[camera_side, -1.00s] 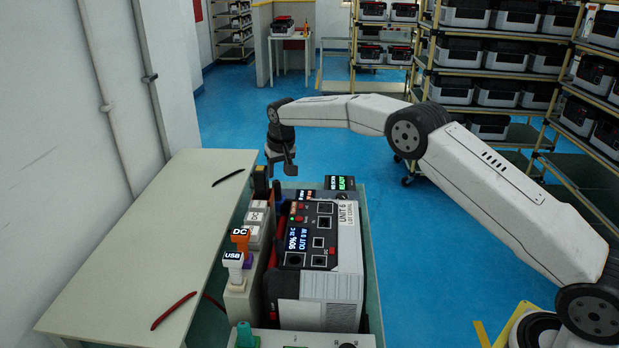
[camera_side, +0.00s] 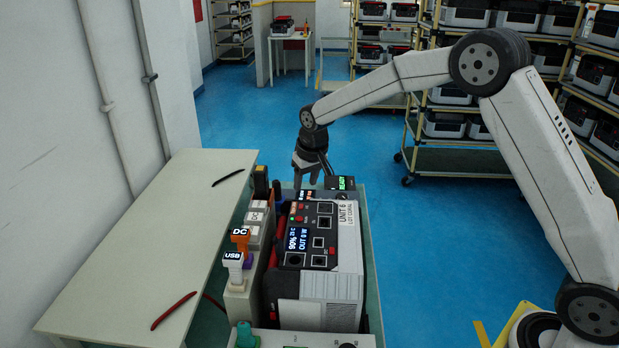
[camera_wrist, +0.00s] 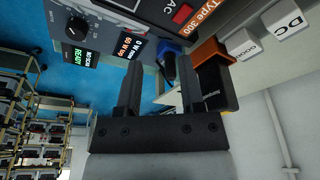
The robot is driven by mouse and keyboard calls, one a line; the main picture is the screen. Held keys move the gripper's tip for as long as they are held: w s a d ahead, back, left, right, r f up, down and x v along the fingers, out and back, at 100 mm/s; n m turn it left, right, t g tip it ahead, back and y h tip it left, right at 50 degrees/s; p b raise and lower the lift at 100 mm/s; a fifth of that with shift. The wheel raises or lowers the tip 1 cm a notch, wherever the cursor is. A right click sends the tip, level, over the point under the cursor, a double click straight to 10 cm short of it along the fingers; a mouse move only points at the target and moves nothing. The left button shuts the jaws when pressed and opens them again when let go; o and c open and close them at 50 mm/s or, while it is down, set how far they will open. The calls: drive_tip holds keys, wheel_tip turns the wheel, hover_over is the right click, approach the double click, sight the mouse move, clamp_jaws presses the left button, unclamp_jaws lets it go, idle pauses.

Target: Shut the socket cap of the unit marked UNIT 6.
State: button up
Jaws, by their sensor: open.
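The unit marked UNIT 6 (camera_side: 345,265) stands upright on the bench, with ports, red buttons and a lit display on its dark panel. I cannot make out its socket cap for certain; a small red piece (camera_side: 332,251) shows on the panel's lower right. My gripper (camera_side: 312,181) is open and empty, pointing down above the far end of the unit, near the tester box (camera_side: 341,183) with a green READY display. In the wrist view my gripper's two fingers (camera_wrist: 158,85) are apart with nothing between them. The tester's READY screen (camera_wrist: 76,55) shows at upper left there.
A pale side table (camera_side: 150,250) holds a red-handled tool (camera_side: 173,310) and a dark one (camera_side: 228,177). Racks (camera_side: 470,150) stand behind.

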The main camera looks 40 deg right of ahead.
sight(275, 238)
drive_tip(key=s+f+n, duration=0.2)
drive_tip(key=s+f, duration=0.1)
drive_tip(key=s, duration=2.5)
drive_tip(key=w+a+r+m+g, duration=0.1)
drive_tip(key=w+a, duration=0.1)
drive_tip(key=w, duration=0.2)
drive_tip(key=w+a+r+m+g+y, duration=0.1)
drive_tip(key=w+a+m, duration=0.1)
drive_tip(key=w, duration=0.2)
drive_tip(key=w+a+r+m+g, duration=0.1)
drive_tip(key=w+a+r+m, duration=0.1)
drive_tip(key=w, duration=0.2)
drive_tip(key=shift+w+a+r+g, duration=0.1)
drive_tip(key=shift+w+a+g, duration=0.2)
drive_tip(key=w+a+r+m+g+y, duration=0.1)
drive_tip(key=w+a+r+m+g, duration=0.3)
drive_tip(key=w+a, duration=0.3)
drive_tip(key=shift+w+a+r+m, duration=0.3)
drive_tip(key=shift+a+r+m, duration=0.2)
drive_tip(key=shift+a, duration=0.75)
drive_tip(key=shift+f, duration=0.15)
drive_tip(key=shift+x, duration=3.8)
